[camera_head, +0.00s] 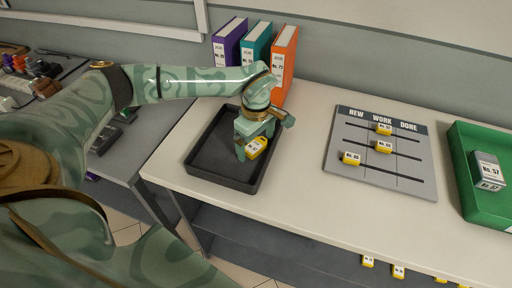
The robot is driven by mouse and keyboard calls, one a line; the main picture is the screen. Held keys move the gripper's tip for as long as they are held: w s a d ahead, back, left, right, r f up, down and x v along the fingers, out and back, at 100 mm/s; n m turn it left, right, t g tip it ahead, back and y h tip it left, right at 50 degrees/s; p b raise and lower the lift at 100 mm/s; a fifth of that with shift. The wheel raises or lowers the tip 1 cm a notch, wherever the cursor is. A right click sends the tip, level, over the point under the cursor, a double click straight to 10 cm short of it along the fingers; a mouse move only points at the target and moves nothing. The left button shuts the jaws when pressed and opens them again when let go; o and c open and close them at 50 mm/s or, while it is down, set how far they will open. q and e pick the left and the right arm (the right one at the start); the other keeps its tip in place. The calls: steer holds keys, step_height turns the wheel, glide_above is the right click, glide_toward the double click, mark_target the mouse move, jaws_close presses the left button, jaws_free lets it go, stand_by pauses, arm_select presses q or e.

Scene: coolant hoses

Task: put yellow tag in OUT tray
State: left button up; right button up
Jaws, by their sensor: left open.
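A yellow tag (257,148) shows at the fingers of my left gripper (252,145), over the black tray (209,174) on the white table. The left gripper points down inside the tray's outline and is open. The tag is tilted, with its white label facing up. I cannot tell whether the tag rests on the tray floor or touches a finger. No OUT label is readable on the black tray or on the green tray (462,165) at the right. My right gripper is not in view.
Purple, teal and orange binders (286,62) stand behind the black tray. A grey NEW, WORK, DONE board (410,180) holds yellow tags (383,147). A grey box (488,170) lies in the green tray. More yellow tags hang along the lower front. The table between tray and board is clear.

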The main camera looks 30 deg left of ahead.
mark_target(256, 145)
arm_select(q)
steer(key=c, duration=1.1)
steer(key=shift+r, duration=0.2)
steer(key=shift+c, duration=0.2)
steer(key=shift+r, duration=0.3)
step_height(256, 145, up, 3)
steer(key=shift+f+p, duration=0.2)
steer(key=shift+p, duration=0.2)
steer(key=s+d+r+p, duration=0.1)
steer(key=s+d+r, duration=0.6)
steer(key=s, duration=0.5)
step_height(256, 145, up, 3)
steer(key=shift+f+p, duration=0.2)
steer(key=shift+p, duration=0.2)
